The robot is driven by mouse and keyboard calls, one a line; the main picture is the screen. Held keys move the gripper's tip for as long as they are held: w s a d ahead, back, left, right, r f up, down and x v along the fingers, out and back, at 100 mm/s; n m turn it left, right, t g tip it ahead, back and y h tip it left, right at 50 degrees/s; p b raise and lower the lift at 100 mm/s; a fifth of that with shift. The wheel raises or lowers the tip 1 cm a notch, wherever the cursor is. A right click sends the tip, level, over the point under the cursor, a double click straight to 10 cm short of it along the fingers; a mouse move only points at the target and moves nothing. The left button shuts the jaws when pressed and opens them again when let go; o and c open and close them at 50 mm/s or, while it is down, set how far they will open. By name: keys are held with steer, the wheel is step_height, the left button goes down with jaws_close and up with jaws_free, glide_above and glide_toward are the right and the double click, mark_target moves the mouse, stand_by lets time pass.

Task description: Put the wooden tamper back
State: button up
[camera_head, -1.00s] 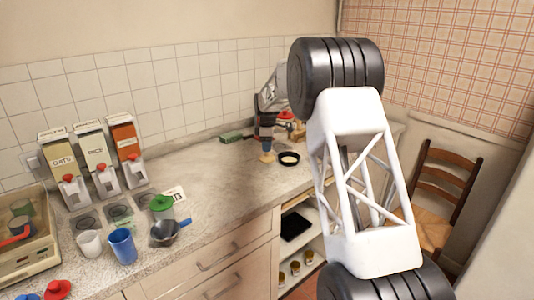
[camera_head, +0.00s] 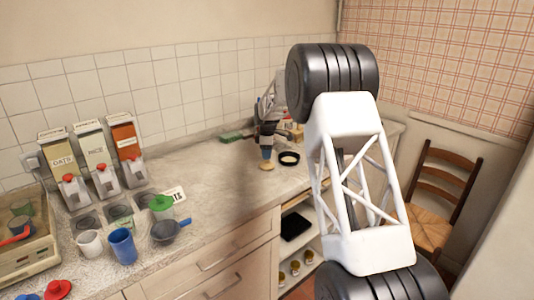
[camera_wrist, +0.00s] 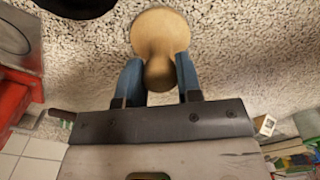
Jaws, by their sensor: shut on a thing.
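The wooden tamper (camera_head: 267,165) is pale and round-ended. It is at the far part of the counter, just left of a black ring (camera_head: 289,158). My gripper (camera_head: 266,153) is shut on the tamper from above. In the wrist view the tamper (camera_wrist: 160,35) sits between the two blue fingers (camera_wrist: 159,80), its wide end pointing away from the palm. I cannot tell whether its base touches the counter.
A green block (camera_head: 231,136) lies by the tiled wall. Red and grey equipment (camera_wrist: 15,90) is close on the left in the wrist view. The mid counter is clear.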

steer(key=o, duration=0.8)
steer(key=shift+o, duration=0.2)
steer(key=shift+r, duration=0.15)
step_height(320, 180, up, 12)
steer(key=shift+r, duration=0.1)
stand_by(0.8)
